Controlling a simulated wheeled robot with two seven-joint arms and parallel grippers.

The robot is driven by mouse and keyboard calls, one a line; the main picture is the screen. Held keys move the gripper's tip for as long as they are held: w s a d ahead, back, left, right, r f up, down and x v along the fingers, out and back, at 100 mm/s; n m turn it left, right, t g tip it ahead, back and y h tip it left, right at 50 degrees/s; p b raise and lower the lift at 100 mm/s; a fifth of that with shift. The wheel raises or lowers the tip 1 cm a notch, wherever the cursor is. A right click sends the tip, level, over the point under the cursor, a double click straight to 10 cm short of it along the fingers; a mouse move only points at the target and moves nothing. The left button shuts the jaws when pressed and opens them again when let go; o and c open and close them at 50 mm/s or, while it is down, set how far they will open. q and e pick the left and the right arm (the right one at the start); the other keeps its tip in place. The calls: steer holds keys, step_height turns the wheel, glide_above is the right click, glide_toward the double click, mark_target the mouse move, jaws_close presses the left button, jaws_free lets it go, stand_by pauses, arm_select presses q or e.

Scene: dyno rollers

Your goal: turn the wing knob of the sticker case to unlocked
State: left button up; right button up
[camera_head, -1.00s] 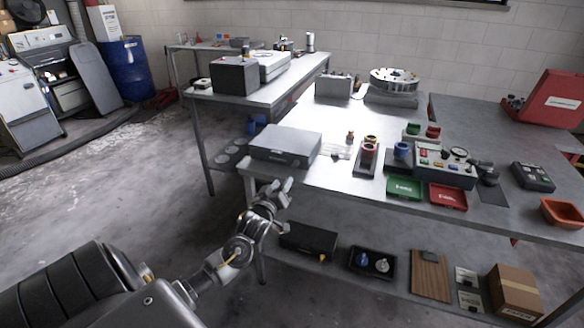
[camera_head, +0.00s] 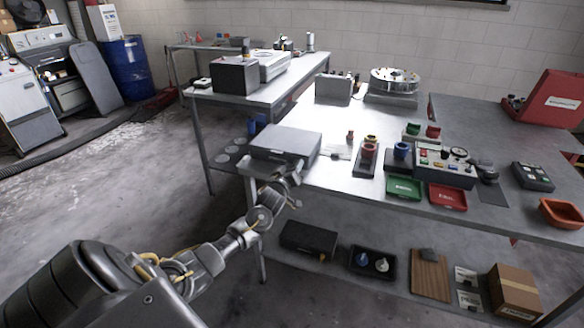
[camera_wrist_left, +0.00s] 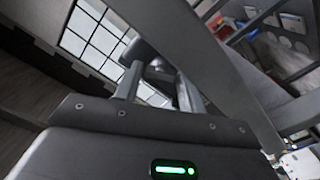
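The sticker case appears to be the flat grey case (camera_head: 285,144) at the left front corner of the bench. Its wing knob cannot be made out in the head view. My left gripper (camera_head: 294,169) is right at the front face of this case, just below its top, and partly covers it. In the left wrist view the two fingers of my left gripper (camera_wrist_left: 158,90) stand apart. A dark rounded piece (camera_wrist_left: 152,62), possibly the wing knob, shows at the fingertips; whether the fingers touch it is unclear. My right gripper is not in view.
The grey bench (camera_head: 320,178) carries cups, a green tray (camera_head: 404,188), a red tray (camera_head: 447,197) and a control box (camera_head: 444,165) right of the case. A black case (camera_head: 308,238) lies on the lower shelf. Floor left of the bench is clear.

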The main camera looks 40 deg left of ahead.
arm_select(q)
steer(key=c, duration=0.7)
steer(key=shift+r+m, duration=0.1)
steer(key=shift+m, duration=0.3)
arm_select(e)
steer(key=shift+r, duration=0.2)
arm_select(q)
steer(key=shift+m+p, duration=0.4)
steer(key=shift+m, duration=1.2)
steer(key=shift+m+p, duration=0.5)
steer(key=shift+m, duration=0.4)
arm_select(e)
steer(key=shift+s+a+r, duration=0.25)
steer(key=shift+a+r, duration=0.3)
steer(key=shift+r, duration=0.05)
arm_select(q)
steer(key=shift+d+m, duration=0.1)
steer(key=shift+m, duration=0.2)
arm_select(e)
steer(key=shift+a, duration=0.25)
